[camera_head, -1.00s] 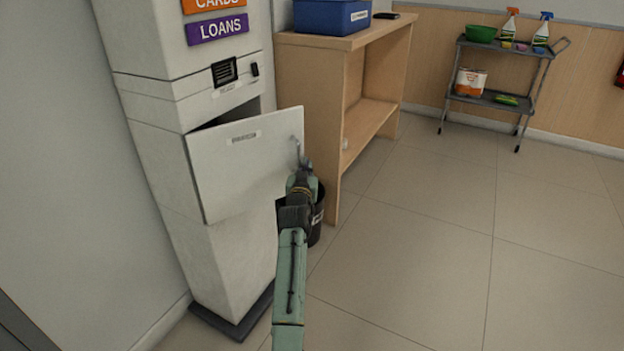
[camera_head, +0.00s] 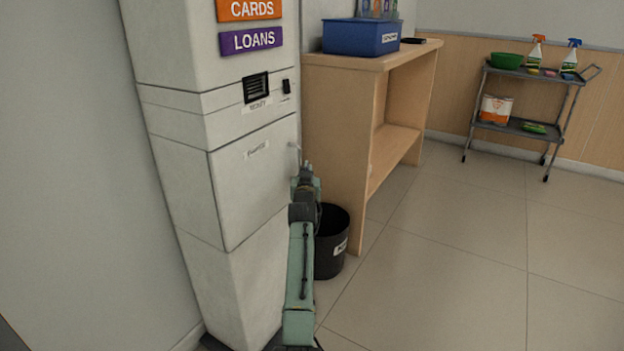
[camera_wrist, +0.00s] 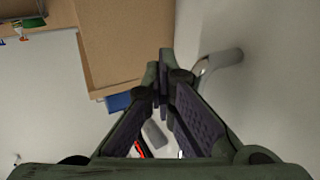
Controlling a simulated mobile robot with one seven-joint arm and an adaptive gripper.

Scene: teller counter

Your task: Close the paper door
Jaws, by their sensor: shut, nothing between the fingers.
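The paper door (camera_head: 255,180) is a light grey panel on the front of the white kiosk (camera_head: 185,60). In the head view it lies flush with the kiosk front, with no visible gap at its top edge. Its small handle (camera_head: 295,149) is near its upper right edge and also shows in the wrist view (camera_wrist: 222,61). My gripper (camera_head: 305,168) is just below and beside the handle, at the door's right edge. In the wrist view its fingertips (camera_wrist: 161,66) are together and empty. I cannot tell whether they touch the door.
A black bin (camera_head: 330,250) stands close to my arm on the right. A wooden shelf (camera_head: 335,110) with a blue box (camera_head: 360,37) is behind it. A grey cart (camera_head: 520,125) stands at the back right. The floor on the right is clear.

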